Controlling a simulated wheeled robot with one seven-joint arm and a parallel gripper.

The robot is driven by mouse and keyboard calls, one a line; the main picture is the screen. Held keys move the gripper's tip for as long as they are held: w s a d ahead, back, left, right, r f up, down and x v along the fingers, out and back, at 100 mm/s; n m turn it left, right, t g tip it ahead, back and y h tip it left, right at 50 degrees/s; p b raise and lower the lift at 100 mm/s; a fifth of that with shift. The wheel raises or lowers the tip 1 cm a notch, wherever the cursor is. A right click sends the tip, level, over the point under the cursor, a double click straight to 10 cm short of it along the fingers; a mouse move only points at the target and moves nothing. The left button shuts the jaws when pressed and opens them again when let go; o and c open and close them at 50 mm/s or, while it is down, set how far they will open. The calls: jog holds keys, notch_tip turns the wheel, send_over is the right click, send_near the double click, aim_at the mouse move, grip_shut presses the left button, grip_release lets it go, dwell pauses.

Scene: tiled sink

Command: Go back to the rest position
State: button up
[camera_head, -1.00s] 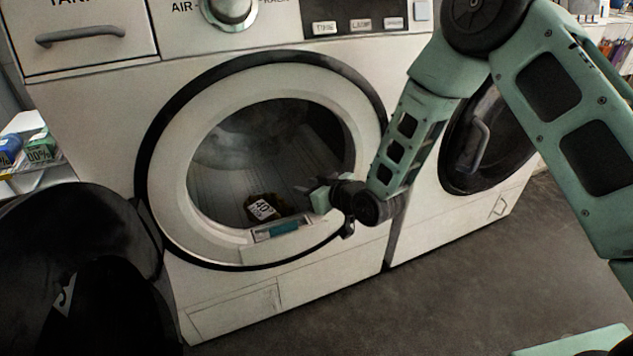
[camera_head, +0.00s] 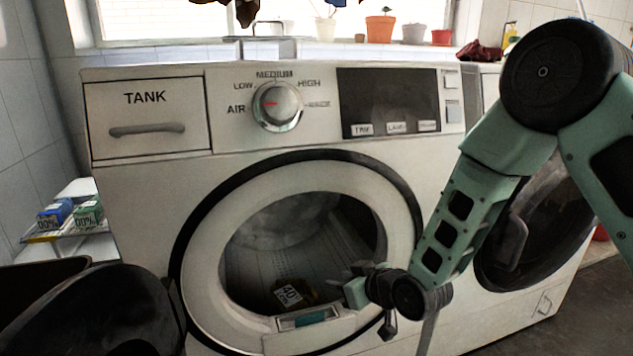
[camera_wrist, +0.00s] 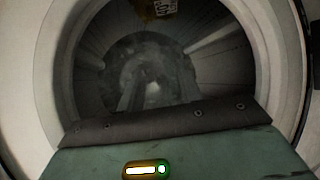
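My gripper (camera_head: 352,284) is at the lower right of the round opening of the white front-loading machine (camera_head: 140,185), in front of the drum (camera_head: 265,255). My green arm reaches to it from the right. The fingers are small and partly merged with the wrist in the head view, so their gap is unclear. In the wrist view, a green part of my gripper fills the bottom and the drum (camera_wrist: 150,60) lies ahead. A dark item with a white label (camera_head: 289,293) lies inside the drum, apart from the gripper; it also shows at the top of the wrist view (camera_wrist: 160,8).
The dark round door (camera_head: 90,315) stands open at lower left. A second machine with a dark door (camera_head: 525,235) stands at right, behind my arm. Small boxes (camera_head: 70,215) sit on a shelf at left. Pots (camera_head: 380,28) stand on the windowsill. Floor shows at lower right.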

jog(key=s+d+r+g+h, duration=0.2)
jog(key=s+r+g, duration=0.15)
jog(key=s, duration=0.75)
jog(key=s+d+r+g+h, duration=0.25)
jog(key=s+r, duration=0.25)
jog(key=s, duration=0.5)
jog(key=s+d+r+g+h, duration=0.2)
jog(key=s+r+g, duration=0.15)
jog(key=s, duration=0.75)
notch_tip(320, 180, up, 36)
jog(key=p, duration=3.4)
jog(key=shift+d+f+p, duration=0.15)
jog(key=shift+d+p, duration=0.2)
jog(key=shift+p, duration=0.05)
